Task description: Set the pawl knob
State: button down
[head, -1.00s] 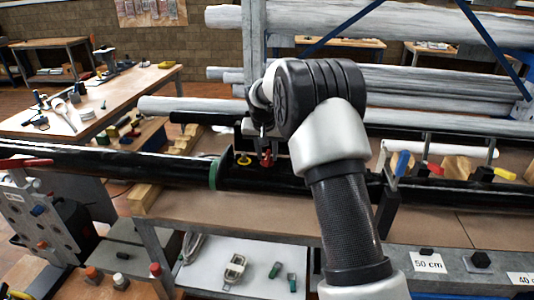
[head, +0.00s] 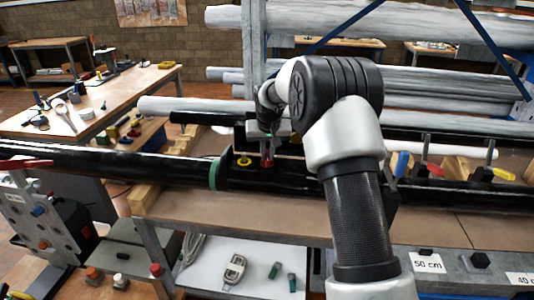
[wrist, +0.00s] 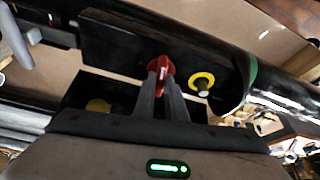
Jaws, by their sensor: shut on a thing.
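A red knob (wrist: 161,70) sits on a black fitting on the dark pole, and it also shows in the head view (head: 268,164). My gripper (wrist: 161,80) is shut on the red knob, with its two grey fingers on either side of it. In the head view my gripper (head: 267,150) comes down onto the knob from above. A yellow ring (wrist: 201,81) around a grey pin is just to the right of the fingers in the wrist view. It lies left of the knob in the head view (head: 244,161). The fingers partly hide the red knob.
The long black pole (head: 110,161) runs across the bench, with a green band (head: 214,174) left of the fitting. Grey pipes (head: 350,22) lie on a rack behind.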

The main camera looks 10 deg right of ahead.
jog(key=n, duration=0.1)
jog(key=n+y+p, duration=0.1)
jog(key=n, duration=0.1)
jog(key=shift+d+r+n, duration=0.1)
jog(key=shift+d+n, duration=0.1)
jog(key=shift+n, duration=0.1)
jog(key=n+y, duration=0.1)
jog(key=n, duration=0.1)
jog(key=n+y+p, duration=0.1)
jog(key=n, duration=0.1)
jog(key=shift+w+d+n+g, duration=0.1)
jog(key=shift+n+g, duration=0.2)
jog(key=n+g+y+p, duration=0.1)
jog(key=n+p, duration=0.1)
jog(key=n, duration=0.2)
jog(key=shift+w, duration=0.1)
jog(key=shift+d+n+g+y+p, duration=0.1)
jog(key=shift+n+g+y+p, duration=0.5)
jog(key=shift+n, duration=1)
jog(key=shift+h, duration=0.3)
jog(key=c, duration=1.8)
grip_release()
